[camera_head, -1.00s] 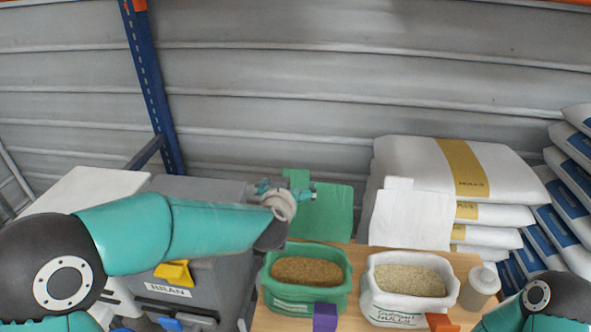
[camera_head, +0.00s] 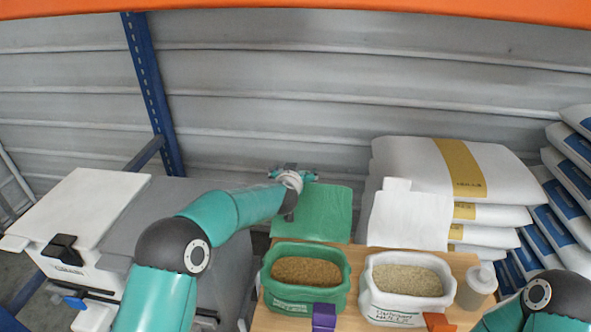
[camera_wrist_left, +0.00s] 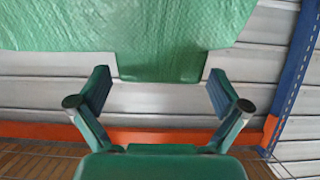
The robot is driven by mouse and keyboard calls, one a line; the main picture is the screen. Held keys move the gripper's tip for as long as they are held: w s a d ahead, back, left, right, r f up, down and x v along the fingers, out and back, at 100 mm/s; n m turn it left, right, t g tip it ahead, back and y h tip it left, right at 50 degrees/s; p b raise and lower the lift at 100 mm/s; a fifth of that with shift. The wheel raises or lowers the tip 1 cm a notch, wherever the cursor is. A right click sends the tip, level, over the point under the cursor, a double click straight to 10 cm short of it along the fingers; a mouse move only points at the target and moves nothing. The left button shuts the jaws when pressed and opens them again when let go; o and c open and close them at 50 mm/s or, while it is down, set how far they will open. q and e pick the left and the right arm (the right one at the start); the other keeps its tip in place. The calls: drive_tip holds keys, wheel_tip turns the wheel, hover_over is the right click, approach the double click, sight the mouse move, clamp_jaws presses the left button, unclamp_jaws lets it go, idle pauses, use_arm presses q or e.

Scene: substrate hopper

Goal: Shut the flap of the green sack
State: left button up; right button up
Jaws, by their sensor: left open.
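The green sack (camera_head: 350,285) stands open on the wooden table, with brown grain showing inside. Its green flap (camera_head: 325,212) stands up behind the opening, and its top left part is covered by my left gripper (camera_head: 295,170). In the left wrist view the flap (camera_wrist_left: 130,25) hangs across the top, and its narrow tab (camera_wrist_left: 162,68) lies between the two fingertips in the picture. My left gripper (camera_wrist_left: 160,90) is open, with a gap between each finger and the tab. My right arm shows only at the lower right; its gripper is out of view.
A white sack (camera_head: 403,315) with pale grain and a raised white flap (camera_head: 410,218) stands to the right. A purple block (camera_head: 324,316), an orange block (camera_head: 438,321) and a bottle (camera_head: 477,287) are nearby.

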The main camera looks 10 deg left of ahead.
use_arm(q)
drive_tip(key=shift+w+f, duration=0.1)
drive_tip(key=shift+w, duration=0.15)
drive_tip(key=shift+c, duration=0.3)
